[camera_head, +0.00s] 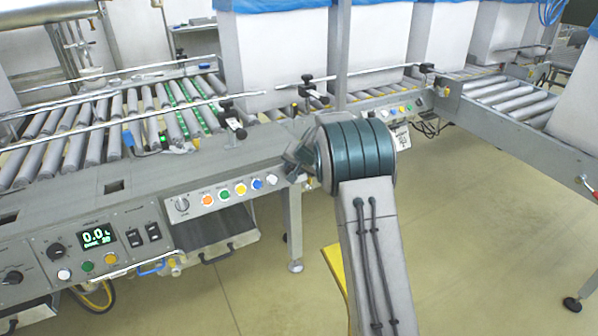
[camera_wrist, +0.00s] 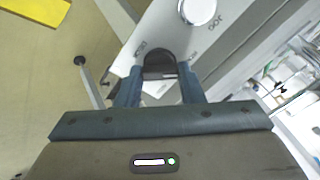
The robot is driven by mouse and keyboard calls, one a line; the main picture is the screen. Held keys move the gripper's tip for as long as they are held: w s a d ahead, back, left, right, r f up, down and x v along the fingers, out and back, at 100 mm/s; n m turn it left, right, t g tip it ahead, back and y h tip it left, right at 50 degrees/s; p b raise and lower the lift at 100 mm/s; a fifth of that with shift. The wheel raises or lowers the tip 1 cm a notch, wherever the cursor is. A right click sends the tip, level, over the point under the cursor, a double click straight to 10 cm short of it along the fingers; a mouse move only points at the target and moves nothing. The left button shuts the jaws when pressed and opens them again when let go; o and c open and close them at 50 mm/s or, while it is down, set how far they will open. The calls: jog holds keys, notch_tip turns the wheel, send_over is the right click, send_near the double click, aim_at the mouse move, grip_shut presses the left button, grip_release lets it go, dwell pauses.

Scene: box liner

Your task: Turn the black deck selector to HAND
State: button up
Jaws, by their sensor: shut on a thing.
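The black deck selector (camera_wrist: 160,62) shows between the two blue fingers of my gripper (camera_wrist: 160,80) in the wrist view. The fingers are shut on its sides, and its far end is rounded. It sits on a pale grey panel (camera_wrist: 160,24) with small printed labels on both sides of it. In the head view my gripper (camera_head: 297,157) is at the right end of the button panel, partly hidden by my teal wrist, and the selector is hidden there.
A white round button (camera_wrist: 198,10) is close beyond the selector. A roller conveyor (camera_head: 120,115) runs behind. The floor at right is open.

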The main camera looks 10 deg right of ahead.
jog(key=shift+s+a+f+n, duration=0.15)
jog(key=shift+f+n, duration=0.05)
jog(key=shift+n, duration=0.2)
jog(key=o, duration=0.7)
jog(key=shift+r, duration=0.1)
jog(key=shift+s+r, duration=0.15)
jog(key=shift+r, duration=0.2)
jog(key=p+v, duration=0.2)
jog(key=v, duration=1.1)
jog(key=shift+s+r+p, duration=0.25)
jog(key=shift+p, duration=0.05)
jog(key=shift+a, duration=0.15)
